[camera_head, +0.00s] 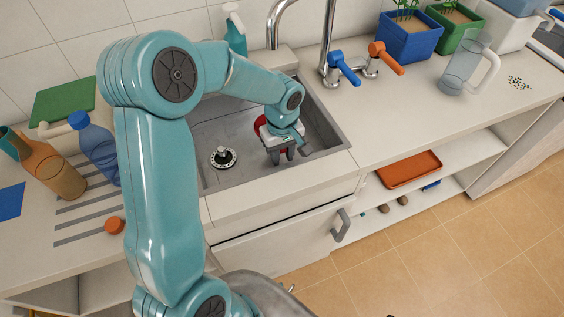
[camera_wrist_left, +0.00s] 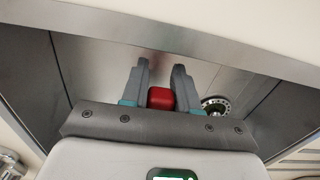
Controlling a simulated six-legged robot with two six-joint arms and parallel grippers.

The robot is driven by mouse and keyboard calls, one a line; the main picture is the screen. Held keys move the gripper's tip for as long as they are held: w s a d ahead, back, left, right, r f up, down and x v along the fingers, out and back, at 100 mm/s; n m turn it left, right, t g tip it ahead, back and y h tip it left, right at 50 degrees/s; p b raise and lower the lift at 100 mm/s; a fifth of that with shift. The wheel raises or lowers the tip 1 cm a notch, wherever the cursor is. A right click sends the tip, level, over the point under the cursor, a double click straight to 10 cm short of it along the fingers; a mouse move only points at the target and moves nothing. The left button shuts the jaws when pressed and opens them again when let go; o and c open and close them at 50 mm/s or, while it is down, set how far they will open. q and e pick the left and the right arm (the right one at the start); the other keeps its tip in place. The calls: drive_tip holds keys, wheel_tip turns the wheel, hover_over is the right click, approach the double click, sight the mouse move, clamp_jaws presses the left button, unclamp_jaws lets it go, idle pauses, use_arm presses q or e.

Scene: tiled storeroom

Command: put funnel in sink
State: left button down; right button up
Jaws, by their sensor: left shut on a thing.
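My left gripper (camera_head: 289,152) is over the grey metal sink (camera_head: 205,135), at the right part of the basin. Its fingers point down into it. In the left wrist view the gripper (camera_wrist_left: 160,75) is shut on a red thing (camera_wrist_left: 160,98), which seems to be the funnel. Only a small part of it shows between the fingers, and its shape is hidden. In the head view a bit of red (camera_head: 261,122) shows beside the wrist. I cannot tell whether it touches the sink floor. My right gripper is not in view.
The drain (camera_head: 223,157) is left of the gripper. A tall faucet (camera_head: 329,45) with blue (camera_head: 343,68) and orange (camera_head: 385,57) handles stands behind. A teal spray bottle (camera_head: 235,35) is at the back. A clear pitcher (camera_head: 462,70) stands right.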

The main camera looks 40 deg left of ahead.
use_arm(q)
wheel_tip(320, 180, down, 4)
drive_tip(key=shift+f, duration=0.1)
drive_tip(key=shift+f+b, duration=0.15)
drive_tip(key=shift+b, duration=0.2)
drive_tip(key=c, duration=0.8)
unclamp_jaws()
drive_tip(key=shift+c, duration=0.2)
